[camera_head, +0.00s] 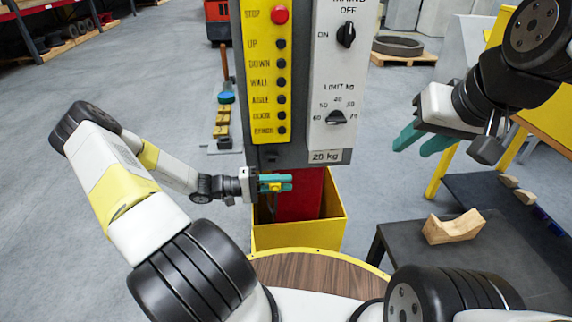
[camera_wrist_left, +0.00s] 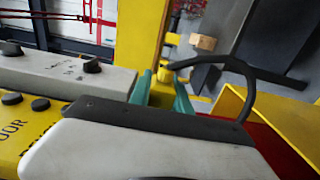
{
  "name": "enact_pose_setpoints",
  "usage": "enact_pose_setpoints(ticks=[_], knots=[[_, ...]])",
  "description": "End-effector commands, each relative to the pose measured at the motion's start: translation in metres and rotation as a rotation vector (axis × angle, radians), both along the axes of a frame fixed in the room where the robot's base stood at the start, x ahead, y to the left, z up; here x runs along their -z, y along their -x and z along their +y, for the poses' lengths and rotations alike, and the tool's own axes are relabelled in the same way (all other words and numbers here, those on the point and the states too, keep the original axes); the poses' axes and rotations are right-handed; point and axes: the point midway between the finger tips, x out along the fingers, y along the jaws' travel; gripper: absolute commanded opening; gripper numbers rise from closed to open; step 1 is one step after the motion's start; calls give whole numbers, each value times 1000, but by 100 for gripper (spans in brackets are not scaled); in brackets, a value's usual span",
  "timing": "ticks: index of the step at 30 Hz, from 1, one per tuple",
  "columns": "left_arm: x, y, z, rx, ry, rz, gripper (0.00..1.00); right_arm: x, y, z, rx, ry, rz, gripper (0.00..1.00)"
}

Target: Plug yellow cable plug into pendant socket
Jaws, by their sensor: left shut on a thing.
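The yellow cable plug (camera_head: 275,187) is between the teal fingers of my left gripper (camera_head: 278,183), which is shut on it just below the pendant's lower edge. In the left wrist view the yellow plug (camera_wrist_left: 162,90) shows between the fingers, and a black cable (camera_wrist_left: 240,66) loops off to its right. The pendant has a yellow button panel (camera_head: 266,70) and a grey knob panel (camera_head: 340,80). I cannot make out the socket opening clearly. My right gripper (camera_head: 423,142) is open and empty, up at the right, away from the pendant.
A yellow bin (camera_head: 297,236) with a red inside stands under the pendant. A dark table (camera_head: 450,262) at the right bears a wooden block (camera_head: 453,227). A round wooden top (camera_head: 310,273) lies in front.

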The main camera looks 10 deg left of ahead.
Motion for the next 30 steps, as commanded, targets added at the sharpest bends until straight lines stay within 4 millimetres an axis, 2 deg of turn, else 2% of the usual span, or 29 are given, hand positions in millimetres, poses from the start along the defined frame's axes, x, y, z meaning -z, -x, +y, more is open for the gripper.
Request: enact_pose_setpoints(ticks=[10, 24, 30], knots=[[0, -5, 2, 0, 0, 0, 0, 0, 0, 0, 0, 0, 0, 36], [0, -45, 13, 0, -1, 0, 0, 0, 0, 0, 0, 0, 0, 36], [-1, -53, 15, 1, 0, 1, 0, 0, 0, 0, 0, 0, 0, 36]])
